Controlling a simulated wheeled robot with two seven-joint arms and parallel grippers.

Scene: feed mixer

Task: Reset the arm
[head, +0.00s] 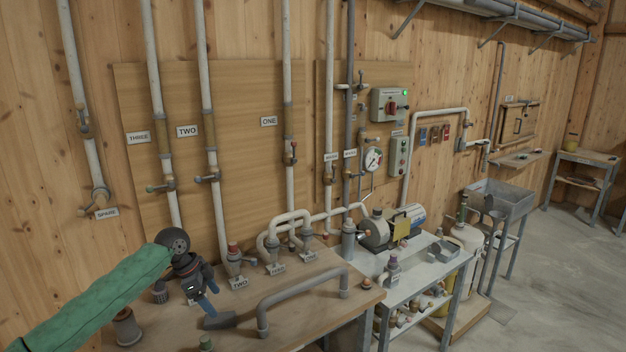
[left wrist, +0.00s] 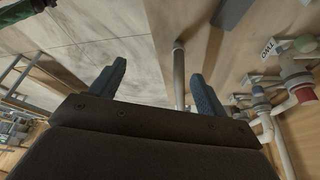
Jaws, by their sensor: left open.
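My left arm in a green sleeve (head: 95,305) comes in from the left over the wooden bench (head: 345,302). My left gripper (head: 210,298) points down over the bench, just left of a grey bent pipe rail (head: 305,284). Its two blue-grey fingers are apart, with nothing between them; they also show spread in the left wrist view (left wrist: 158,72). Whether the fingertips touch the bench or a grey flat piece (head: 218,322) by them cannot be told. My right gripper is not in view.
Pipes with valves line the wall behind. A metal table (head: 430,262) with a pump (head: 377,231) stands to the right. The floor (head: 560,270) at far right is clear.

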